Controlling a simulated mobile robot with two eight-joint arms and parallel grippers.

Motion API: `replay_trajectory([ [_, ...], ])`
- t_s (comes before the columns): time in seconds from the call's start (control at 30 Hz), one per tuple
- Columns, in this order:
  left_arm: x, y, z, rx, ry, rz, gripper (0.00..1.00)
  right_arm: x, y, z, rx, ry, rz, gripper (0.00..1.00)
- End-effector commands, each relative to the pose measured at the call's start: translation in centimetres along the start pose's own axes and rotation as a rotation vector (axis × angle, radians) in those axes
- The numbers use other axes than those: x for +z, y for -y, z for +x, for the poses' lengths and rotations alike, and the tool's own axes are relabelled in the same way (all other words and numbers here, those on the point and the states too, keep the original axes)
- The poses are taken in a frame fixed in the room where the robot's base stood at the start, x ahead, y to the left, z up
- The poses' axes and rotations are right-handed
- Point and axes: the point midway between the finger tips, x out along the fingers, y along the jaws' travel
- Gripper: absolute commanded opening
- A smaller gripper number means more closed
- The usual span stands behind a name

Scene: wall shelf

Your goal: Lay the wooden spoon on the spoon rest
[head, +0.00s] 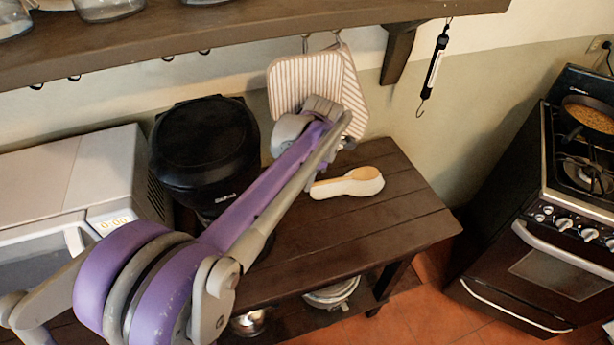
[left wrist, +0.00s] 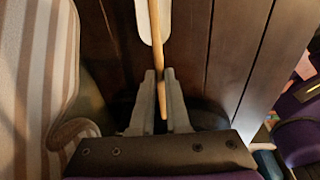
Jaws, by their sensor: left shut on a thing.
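The white spoon rest (head: 332,190) lies on the dark wooden table, just beyond the end of my left arm. The pale wooden spoon (head: 364,173) has its bowl over the rest; I cannot tell whether it touches. In the left wrist view, my left gripper (left wrist: 159,76) is shut on the spoon's handle (left wrist: 155,35), whose end sticks out between the fingers. Part of the white rest (left wrist: 144,22) shows beside and under the handle there. In the head view my arm hides most of the handle and the fingertips. My right gripper is not in view.
A black appliance (head: 205,145) and a microwave (head: 75,190) stand left on the table (head: 400,225). Striped potholders (head: 300,82) hang behind my left wrist. A wooden shelf (head: 220,38) runs above. The table's right end is clear; a stove (head: 540,220) stands farther right.

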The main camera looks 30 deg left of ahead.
Motion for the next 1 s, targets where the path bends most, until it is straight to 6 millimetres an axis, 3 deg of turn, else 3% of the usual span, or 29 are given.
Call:
replay_trajectory([
  [1.0,0.2,0.2,1.7,0.0,0.0,0.0,0.0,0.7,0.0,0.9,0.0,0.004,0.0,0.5],
])
